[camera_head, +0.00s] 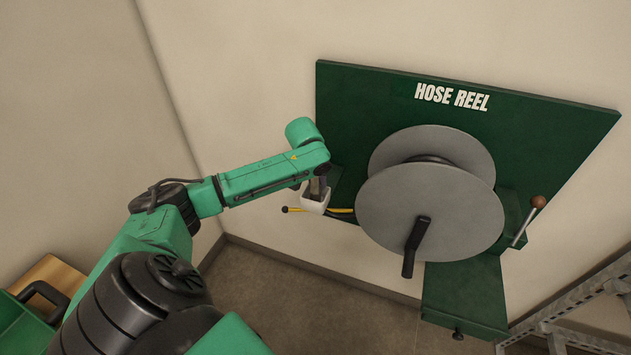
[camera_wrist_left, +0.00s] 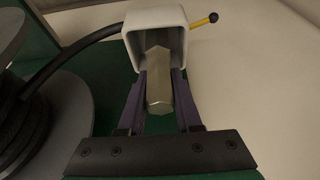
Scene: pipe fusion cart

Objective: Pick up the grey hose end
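The grey hose end (camera_wrist_left: 159,92) is a faceted metal fitting. In the left wrist view it sticks out of a white square holder (camera_wrist_left: 130,45) towards my camera. The black hose (camera_wrist_left: 85,48) runs from the reel to this holder. My left gripper (camera_wrist_left: 160,80) has one dark finger on each side of the fitting, close to it near the holder's mouth. I cannot tell whether the fingers press on it. In the head view my left gripper (camera_head: 319,186) points down at the white holder (camera_head: 316,203) and hides the hose end. My right gripper is not in view.
The grey hose reel (camera_head: 400,215) with a black crank handle (camera_head: 415,246) is on a green board (camera_head: 350,100), right of my gripper. A yellow lever with a dark knob (camera_head: 285,209) passes by the holder. A metal rack (camera_head: 570,300) stands at lower right.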

